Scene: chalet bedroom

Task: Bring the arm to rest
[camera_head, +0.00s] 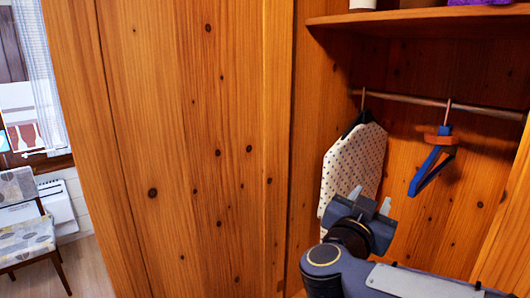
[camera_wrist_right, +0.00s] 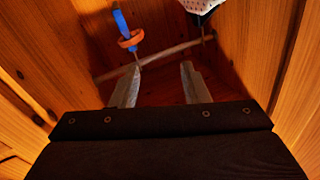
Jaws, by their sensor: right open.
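My right gripper (camera_head: 370,200) is in front of the open wardrobe at the right in the head view. Its jaws are apart and nothing shows between them. In the right wrist view the two fingers of my right gripper (camera_wrist_right: 160,85) point toward the wardrobe rail (camera_wrist_right: 155,62), with a gap between them. My right arm comes in from the lower right in the head view. My left gripper does not show in either view.
A dotted garment (camera_head: 352,165) and a blue hanger (camera_head: 431,165) with an orange band hang from the rail (camera_head: 440,105). A shelf (camera_head: 420,17) is above. A wood panel (camera_head: 190,150) stands left. A patterned chair (camera_head: 22,215) is far left.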

